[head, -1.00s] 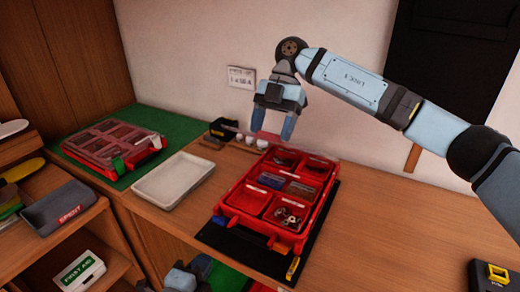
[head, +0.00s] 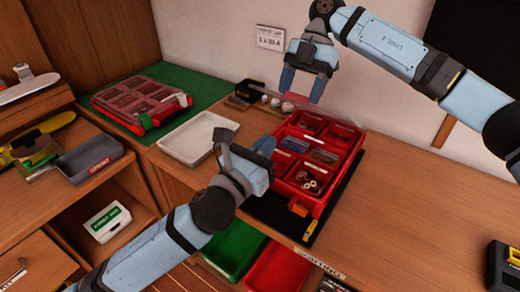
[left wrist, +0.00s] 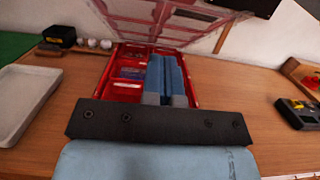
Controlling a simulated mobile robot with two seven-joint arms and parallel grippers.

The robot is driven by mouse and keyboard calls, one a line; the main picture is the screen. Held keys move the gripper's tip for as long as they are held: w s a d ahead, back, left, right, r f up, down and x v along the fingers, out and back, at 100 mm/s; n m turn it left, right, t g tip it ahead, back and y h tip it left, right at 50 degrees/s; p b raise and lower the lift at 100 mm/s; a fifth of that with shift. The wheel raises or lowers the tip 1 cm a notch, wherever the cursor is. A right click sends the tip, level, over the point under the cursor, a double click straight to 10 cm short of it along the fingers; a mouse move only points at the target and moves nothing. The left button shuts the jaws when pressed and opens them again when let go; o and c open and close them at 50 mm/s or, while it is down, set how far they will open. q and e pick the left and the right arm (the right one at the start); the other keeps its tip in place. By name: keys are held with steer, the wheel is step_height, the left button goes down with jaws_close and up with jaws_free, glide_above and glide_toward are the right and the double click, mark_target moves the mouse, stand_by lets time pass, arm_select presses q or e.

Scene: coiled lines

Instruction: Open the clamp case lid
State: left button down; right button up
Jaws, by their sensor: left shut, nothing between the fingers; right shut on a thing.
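A red case (head: 318,207) stands open on the wooden bench, with small parts in its compartments. Its clear, red-framed lid (left wrist: 150,22) is raised at the case's back in the left wrist view; in the head view it shows nearly edge-on. I cannot read which case is the clamp case. My right gripper (head: 302,92) is above the case's back, shut on the lid; the contact is unclear. My left gripper (head: 262,160) is at the case's near left side, partly hiding it. Its fingers (left wrist: 166,72) are shut together and empty in the left wrist view.
A second red case (head: 140,98), closed, lies on a green mat (head: 190,85) at the back left. A pale tray (head: 190,152) stands between the cases. A black box and white balls (head: 287,106) are behind. The bench right of the case is mostly clear.

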mark_target(295, 102)
arm_select(q)
steer(key=w+d+r, duration=0.4)
steer(key=w, duration=0.2)
steer(key=shift+d, duration=0.25)
steer(key=shift+w+r, duration=0.1)
